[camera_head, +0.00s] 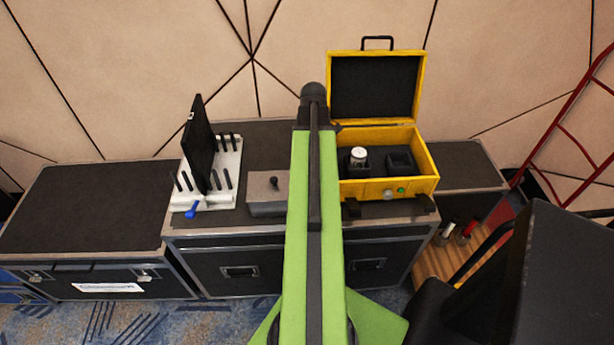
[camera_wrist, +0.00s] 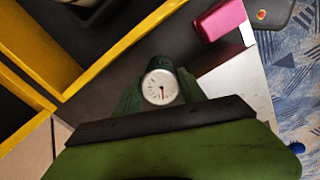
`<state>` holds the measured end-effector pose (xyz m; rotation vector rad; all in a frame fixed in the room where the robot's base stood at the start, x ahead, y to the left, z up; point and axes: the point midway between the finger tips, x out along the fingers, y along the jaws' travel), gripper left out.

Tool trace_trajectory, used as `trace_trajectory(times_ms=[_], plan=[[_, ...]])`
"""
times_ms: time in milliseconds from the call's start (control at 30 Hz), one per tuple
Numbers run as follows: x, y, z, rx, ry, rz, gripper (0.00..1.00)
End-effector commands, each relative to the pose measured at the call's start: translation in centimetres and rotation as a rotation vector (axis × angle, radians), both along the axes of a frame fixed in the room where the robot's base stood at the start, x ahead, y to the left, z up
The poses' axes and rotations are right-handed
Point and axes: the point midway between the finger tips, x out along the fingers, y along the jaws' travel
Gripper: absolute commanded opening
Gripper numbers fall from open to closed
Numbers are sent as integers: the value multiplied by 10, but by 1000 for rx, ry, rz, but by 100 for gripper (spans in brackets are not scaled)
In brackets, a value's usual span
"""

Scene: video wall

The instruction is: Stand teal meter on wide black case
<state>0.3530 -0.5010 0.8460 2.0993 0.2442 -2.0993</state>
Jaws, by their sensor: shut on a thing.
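The teal meter shows in the wrist view as a dark green-teal body with a round white dial (camera_wrist: 158,88) and a red needle. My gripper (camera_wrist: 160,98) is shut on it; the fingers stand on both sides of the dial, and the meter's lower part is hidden. In the head view my green arm hides the gripper and the meter. A low, wide black case (camera_head: 85,205) with a white label stands at the left with a bare top. A taller black case (camera_head: 225,263) stands in the middle. I cannot tell for sure which one the task calls wide.
On the middle case stand an open yellow case (camera_head: 388,188) with a white-topped item in it, a grey block (camera_head: 266,192) with a black knob, and a white rack (camera_head: 222,178) with black pegs and an upright black panel (camera_head: 199,145).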

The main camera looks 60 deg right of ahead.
Motion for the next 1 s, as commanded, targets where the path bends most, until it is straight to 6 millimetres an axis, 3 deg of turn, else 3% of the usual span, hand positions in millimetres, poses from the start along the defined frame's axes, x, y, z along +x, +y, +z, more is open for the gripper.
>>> trace_trajectory(times_ms=[33, 200, 400, 800, 833, 1000], plan=[[0, 0, -11, 0, 0, 0, 0], [0, 0, -13, 0, 0, -1, 0], [-1, 0, -46, 0, 0, -1, 0], [-1, -1, -49, 0, 0, -2, 0], [-1, -1, -48, 0, 0, -2, 51], [-1, -1, -47, 0, 0, -2, 70]])
